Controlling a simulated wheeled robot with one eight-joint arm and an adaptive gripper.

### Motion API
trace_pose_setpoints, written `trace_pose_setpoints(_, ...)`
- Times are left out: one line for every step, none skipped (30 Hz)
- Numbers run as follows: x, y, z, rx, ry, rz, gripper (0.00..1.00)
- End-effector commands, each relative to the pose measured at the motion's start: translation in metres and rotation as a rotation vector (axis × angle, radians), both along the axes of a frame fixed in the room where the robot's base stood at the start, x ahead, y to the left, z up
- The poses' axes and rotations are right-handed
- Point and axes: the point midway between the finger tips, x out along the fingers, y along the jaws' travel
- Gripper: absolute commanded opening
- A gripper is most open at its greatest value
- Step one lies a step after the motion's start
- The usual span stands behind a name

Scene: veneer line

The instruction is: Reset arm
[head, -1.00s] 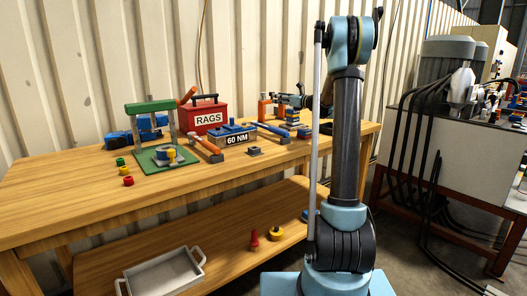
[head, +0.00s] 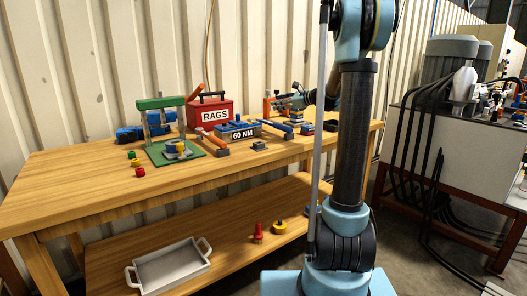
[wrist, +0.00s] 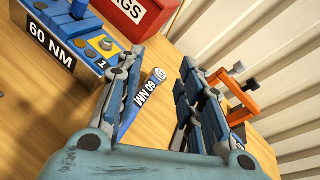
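My gripper (wrist: 163,68) is open in the wrist view, its two jointed fingers well apart with nothing held between them. In the head view my gripper (head: 284,102) is over the right part of the wooden bench (head: 95,190), partly hidden behind my upright arm link. A blue tool handle marked 60 NM (wrist: 142,100) lies on the bench beyond the fingers and shows in the gap between them. An orange clamp-like stand (wrist: 238,95) is just right of the right finger; whether they touch I cannot tell.
A blue 60 NM holder (wrist: 62,35) and a red RAGS box (head: 213,114) stand left of my gripper. A green stand (head: 160,102) and small coloured pieces are farther left. A grey tray (head: 172,267) sits on the lower shelf. The bench's front left is clear.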

Motion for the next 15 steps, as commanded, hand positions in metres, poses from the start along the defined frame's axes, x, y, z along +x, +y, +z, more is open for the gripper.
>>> trace_pose_setpoints(-0.019,0.005,-0.002,-0.057,-0.020,0.024,0.34)
trace_pose_setpoints(-0.029,0.007,-0.005,-0.095,-0.033,0.039,0.34)
trace_pose_setpoints(-0.043,0.010,-0.008,-0.146,-0.051,0.059,0.34)
trace_pose_setpoints(-0.054,0.012,-0.011,-0.183,-0.065,0.076,0.34)
trace_pose_setpoints(-0.064,0.013,-0.014,-0.219,-0.079,0.093,0.34)
trace_pose_setpoints(-0.078,0.015,-0.018,-0.270,-0.096,0.117,0.34)
trace_pose_setpoints(-0.089,0.016,-0.021,-0.306,-0.109,0.134,0.34)
trace_pose_setpoints(-0.099,0.017,-0.025,-0.343,-0.122,0.151,0.34)
trace_pose_setpoints(-0.114,0.017,-0.030,-0.392,-0.139,0.176,0.34)
trace_pose_setpoints(-0.125,0.018,-0.033,-0.427,-0.152,0.196,0.34)
trace_pose_setpoints(-0.135,0.018,-0.037,-0.463,-0.164,0.215,0.34)
trace_pose_setpoints(-0.149,0.018,-0.042,-0.510,-0.181,0.242,0.34)
trace_pose_setpoints(-0.160,0.018,-0.047,-0.545,-0.194,0.263,0.34)
trace_pose_setpoints(-0.170,0.017,-0.051,-0.579,-0.206,0.284,0.34)
trace_pose_setpoints(-0.184,0.016,-0.057,-0.625,-0.221,0.313,0.34)
